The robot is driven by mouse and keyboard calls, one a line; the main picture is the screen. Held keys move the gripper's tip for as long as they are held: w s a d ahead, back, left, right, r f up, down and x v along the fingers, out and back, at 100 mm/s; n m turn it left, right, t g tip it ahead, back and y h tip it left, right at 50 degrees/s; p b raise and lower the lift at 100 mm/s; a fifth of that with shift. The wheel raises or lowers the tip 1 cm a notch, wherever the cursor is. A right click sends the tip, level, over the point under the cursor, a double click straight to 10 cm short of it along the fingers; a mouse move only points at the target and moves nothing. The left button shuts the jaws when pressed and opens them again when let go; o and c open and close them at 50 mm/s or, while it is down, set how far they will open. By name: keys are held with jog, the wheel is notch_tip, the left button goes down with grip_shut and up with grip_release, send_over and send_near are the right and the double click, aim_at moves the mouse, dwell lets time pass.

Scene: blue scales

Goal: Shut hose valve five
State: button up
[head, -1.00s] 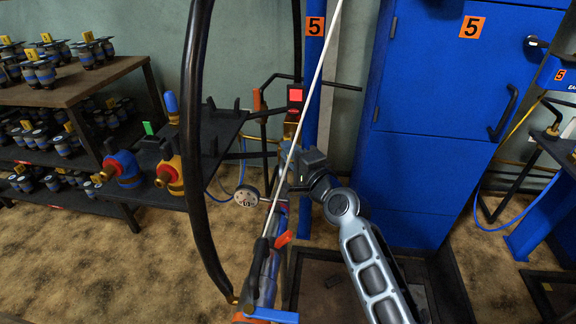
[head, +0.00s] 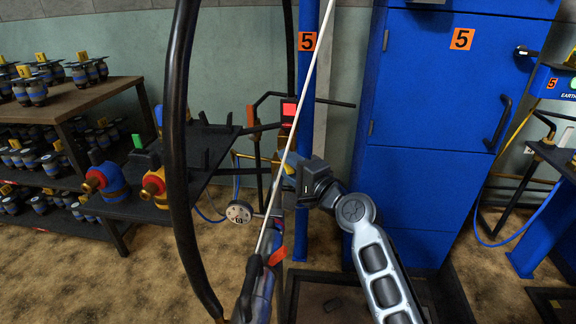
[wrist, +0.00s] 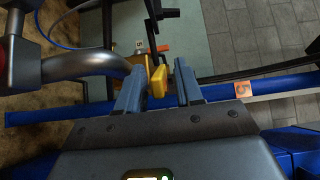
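My gripper (head: 286,174) is at the end of my arm, in front of the blue post (head: 304,218) marked 5. In the wrist view my gripper (wrist: 158,88) shows two blue-grey fingers spread apart. A small yellow handle-like piece (wrist: 158,80) shows between the fingertips, near the left one. It looks like a valve handle, but I cannot tell whether a finger touches it. In the head view my gripper and the white diagonal rod hide this spot. The orange 5 label (wrist: 243,88) is on the blue post, right of the fingers.
A blue cabinet (head: 420,200) stands right of my arm. A thick black hose (head: 178,150) and a white rod (head: 300,110) cross in front. A round gauge (head: 239,212) is left of my gripper. A dark shelf (head: 140,205) holds blue and yellow fittings.

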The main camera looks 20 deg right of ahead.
jog(key=shift+s, duration=0.1)
jog(key=p+v, duration=0.1)
jog(key=v, duration=0.6)
jog(key=shift+s, duration=0.25)
jog(key=shift+d, duration=0.1)
